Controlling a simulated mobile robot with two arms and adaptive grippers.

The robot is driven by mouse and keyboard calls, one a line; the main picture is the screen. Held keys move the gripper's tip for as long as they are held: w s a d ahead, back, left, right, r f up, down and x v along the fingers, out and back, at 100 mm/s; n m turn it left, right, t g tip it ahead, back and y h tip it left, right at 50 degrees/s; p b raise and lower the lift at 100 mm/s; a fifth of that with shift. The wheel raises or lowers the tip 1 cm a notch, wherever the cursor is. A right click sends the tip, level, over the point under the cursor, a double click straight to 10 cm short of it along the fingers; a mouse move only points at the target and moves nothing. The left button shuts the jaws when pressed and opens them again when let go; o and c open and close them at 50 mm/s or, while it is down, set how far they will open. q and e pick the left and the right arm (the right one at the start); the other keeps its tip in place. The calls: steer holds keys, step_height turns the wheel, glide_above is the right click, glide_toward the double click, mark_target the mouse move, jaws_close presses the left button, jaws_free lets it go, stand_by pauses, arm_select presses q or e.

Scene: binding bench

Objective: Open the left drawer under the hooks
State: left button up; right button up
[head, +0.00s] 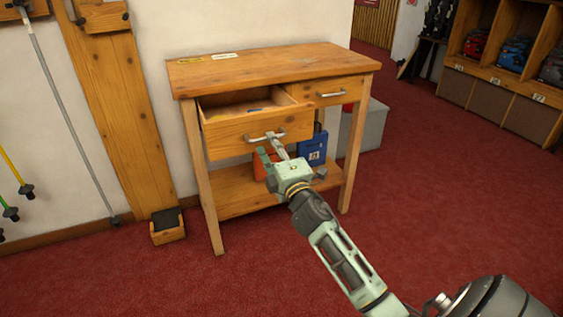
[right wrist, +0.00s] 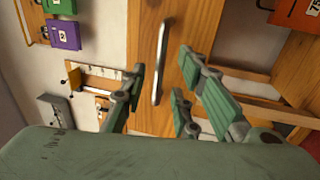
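The wooden table (head: 270,62) has two drawers side by side under its top. The left drawer (head: 225,140) is pulled well out, and its inside (head: 240,105) shows with a small blue item in it. The right drawer (head: 318,92) is shut. My right gripper (head: 267,145) is at the left drawer's metal bar handle (head: 265,135). In the right wrist view my right gripper (right wrist: 160,88) is open, with the handle (right wrist: 161,62) in the gap between its fingers. I cannot tell whether a finger touches it. My left gripper is not in view. No hooks show clearly above the table.
An orange item (head: 262,166) and a blue item (head: 314,149) stand on the lower shelf (head: 240,200). A grey box (head: 372,128) is right of the table. Poles (head: 70,120) lean at the left wall. The red carpet (head: 450,210) is clear at right.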

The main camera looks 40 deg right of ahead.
steer(key=v, duration=0.8)
steer(key=shift+s, duration=0.25)
